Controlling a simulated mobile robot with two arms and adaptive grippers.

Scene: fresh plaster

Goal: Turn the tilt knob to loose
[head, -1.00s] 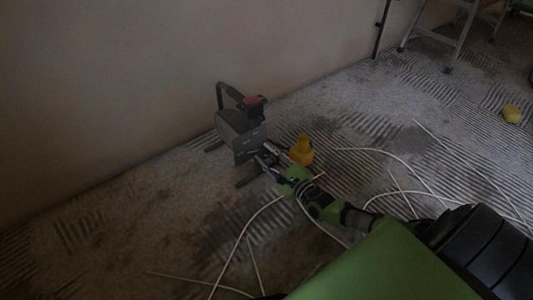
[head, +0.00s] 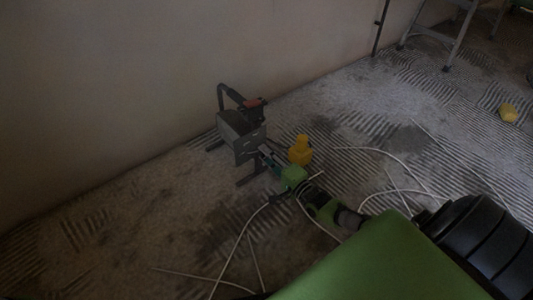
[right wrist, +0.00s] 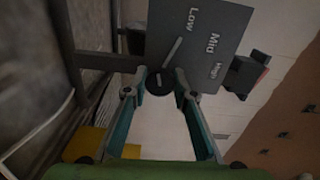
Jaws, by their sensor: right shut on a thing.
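The grey boxy device (head: 243,132) stands on the floor near the wall in the head view, with a dark curved handle and a red part on top. In the right wrist view its dark panel (right wrist: 210,28) reads Low, Mid and High; I see no word "loose". A round black knob (right wrist: 158,84) sits at the panel's lower edge, and a pale line runs from it toward Mid. My right gripper (right wrist: 160,87) is shut on this knob, one fingertip on each side. It also shows at the device in the head view (head: 268,157). My left gripper is not in view.
A yellow object (head: 301,151) stands close beside my right gripper. White cables (head: 396,165) lie across the ridged floor. The floor at lower left is mostly clear.

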